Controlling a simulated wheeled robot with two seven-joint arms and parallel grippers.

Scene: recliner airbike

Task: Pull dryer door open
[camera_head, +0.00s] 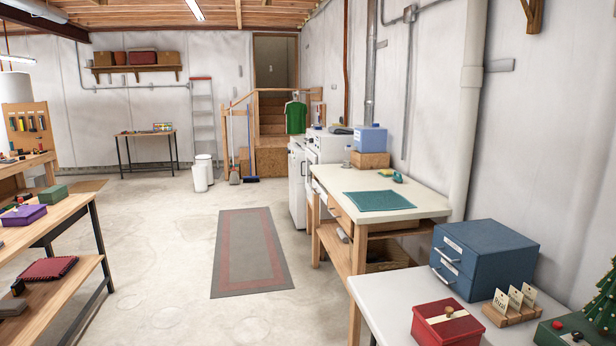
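White laundry appliances stand against the right wall, beyond the work table. The nearer white machine (327,150) shows its upper part and control panel, with its lower part hidden by the table. A second white front (297,187) shows beside it, seen at a steep angle. I cannot tell which one is the dryer, and no door stands visibly open. Neither of my grippers is in view.
A wooden table (433,208) with a teal mat (379,201) stands before the appliances. A white table (390,295) with a blue drawer box (485,257) is nearer right. Wooden shelving (60,215) lines the left. The concrete floor around the grey-red rug (249,252) is clear.

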